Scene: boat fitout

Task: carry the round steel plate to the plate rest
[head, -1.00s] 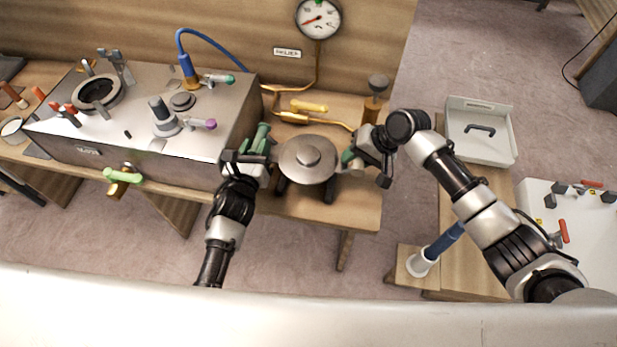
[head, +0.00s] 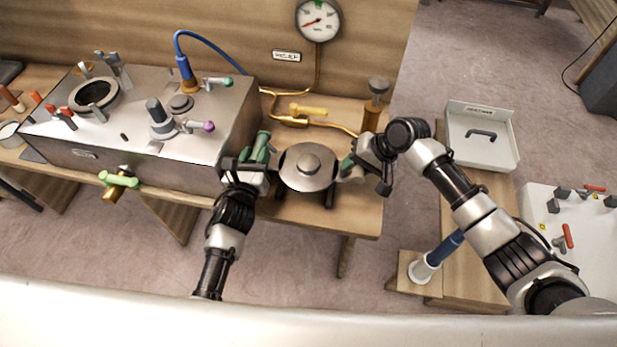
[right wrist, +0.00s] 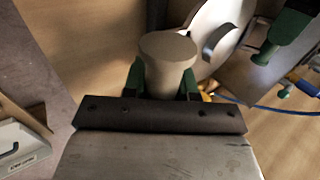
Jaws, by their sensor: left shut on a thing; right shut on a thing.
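The round steel plate (head: 299,181), a grey disc with a raised round centre, is at the front of the wooden bench in the head view. My left gripper (head: 262,152) is shut at its left side; what it grips is mostly hidden. My right gripper (head: 348,165) is shut on a grip at its right side. In the right wrist view, my right gripper (right wrist: 165,82) has its green fingers around a pale round knob (right wrist: 168,50), with the plate (right wrist: 212,20) beyond. Dark supports (head: 329,199) show under the plate, perhaps the plate rest; I cannot tell whether they touch.
A large steel box (head: 150,150) with valves and handles stands close left of my left gripper. Behind the plate are brass piping (head: 295,122) and a yellow handle (head: 308,109). A brass fitting (head: 373,108) stands near my right gripper. A white tray (head: 485,155) lies further right.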

